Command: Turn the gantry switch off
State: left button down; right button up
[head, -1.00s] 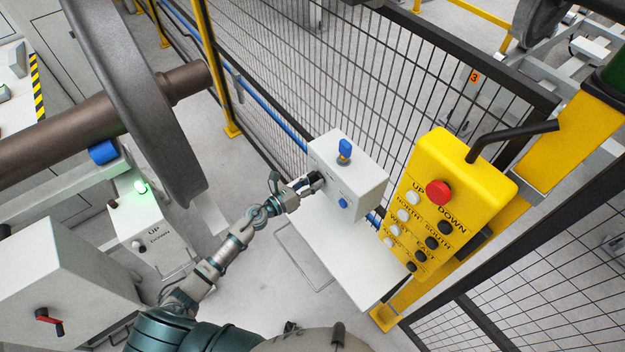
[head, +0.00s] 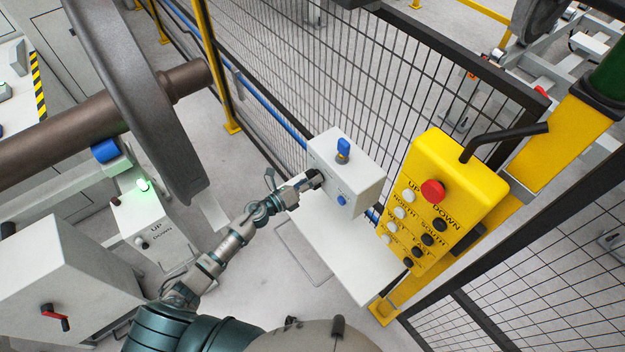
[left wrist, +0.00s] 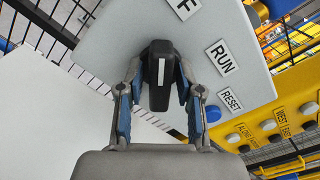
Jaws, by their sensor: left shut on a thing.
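The gantry switch is a black knob with a white line (left wrist: 160,75) on a light grey control box (head: 363,186). In the left wrist view the line runs upright in the picture. Labels beside it read RUN (left wrist: 221,57) and RESET (left wrist: 230,99), with a third label ending in F (left wrist: 184,6) cut off at the top. My left gripper (head: 314,180) reaches the box's front face from the left. Its fingers (left wrist: 160,92) are shut on the knob, one on each side. In the head view the gripper mostly hides the knob. My right gripper is not in view.
A yellow pendant (head: 440,205) with a red stop button hangs to the right. Mesh fencing (head: 330,75) stands behind. A large wheelset (head: 135,90) is at left.

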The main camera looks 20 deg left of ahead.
pick_arm(q)
jog(key=shift+w+a+r, duration=0.15)
jog(key=shift+w+r, duration=0.05)
jog(key=shift+r, duration=0.1)
jog(key=c, duration=1.1)
grip_release()
jog(key=shift+o, duration=0.3)
jog(key=shift+f, duration=0.2)
jog(key=shift+f, duration=0.1)
jog(key=v, duration=1.2)
jog(key=shift+w+a, duration=0.1)
